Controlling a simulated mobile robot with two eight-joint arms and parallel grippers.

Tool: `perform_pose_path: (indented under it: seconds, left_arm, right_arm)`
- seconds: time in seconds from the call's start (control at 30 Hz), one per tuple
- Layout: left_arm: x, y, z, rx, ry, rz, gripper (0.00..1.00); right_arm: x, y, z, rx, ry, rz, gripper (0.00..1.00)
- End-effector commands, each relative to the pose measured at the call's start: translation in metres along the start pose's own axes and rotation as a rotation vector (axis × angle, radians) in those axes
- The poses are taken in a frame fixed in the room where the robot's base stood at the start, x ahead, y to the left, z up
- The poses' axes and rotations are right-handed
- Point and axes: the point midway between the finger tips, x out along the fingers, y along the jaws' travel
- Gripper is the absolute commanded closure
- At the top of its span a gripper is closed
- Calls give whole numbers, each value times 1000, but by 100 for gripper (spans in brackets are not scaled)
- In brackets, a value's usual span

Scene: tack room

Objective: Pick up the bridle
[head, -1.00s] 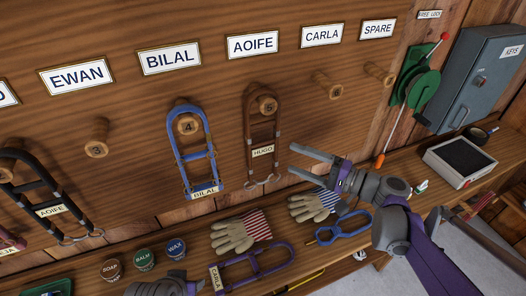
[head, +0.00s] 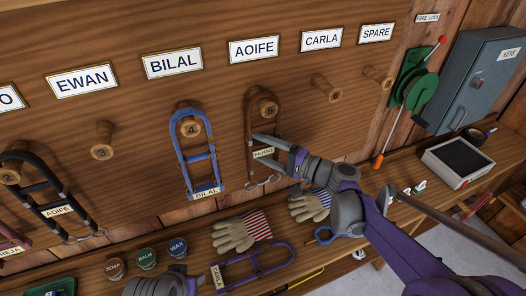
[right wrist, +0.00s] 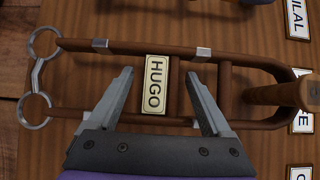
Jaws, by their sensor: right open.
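A brown bridle (head: 249,118) with a HUGO tag hangs on peg 5 of the wooden wall. In the right wrist view the bridle (right wrist: 140,46) spans the picture, its two metal rings at the left and the peg at the right. My right gripper (head: 254,148) is open in front of it. Its fingertips stand apart on either side of the HUGO tag (right wrist: 156,84), over the bridle's middle. I cannot tell whether they touch it. Only part of my left arm shows at the bottom edge; its fingers are out of view.
A blue bridle (head: 212,150) tagged BILAL hangs just left on peg 4; a black one (head: 45,200) hangs further left. On the bench lie a purple bridle (head: 288,258) tagged CARLA, gloves (head: 235,235) and several tins. Pegs under CARLA and SPARE are bare.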

Motion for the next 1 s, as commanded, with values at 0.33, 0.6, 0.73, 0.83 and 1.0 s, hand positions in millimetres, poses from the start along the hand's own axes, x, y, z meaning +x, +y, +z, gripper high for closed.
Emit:
perform_pose_path:
  seconds: [0.33,0.6,0.73,0.83,1.0]
  left_arm:
    - [0,0,0,0,0,0,50]
    - [0,0,0,0,0,0,50]
    - [0,0,0,0,0,0,50]
    - [0,0,0,0,0,0,50]
    - [0,0,0,0,0,0,50]
  right_arm:
    - [-1,0,0,0,0,0,60]
    - [-1,0,0,0,1,0,100]
    - [-1,0,0,0,1,0,100]
    - [-1,0,0,0,1,0,100]
    - [-1,0,0,0,1,0,100]
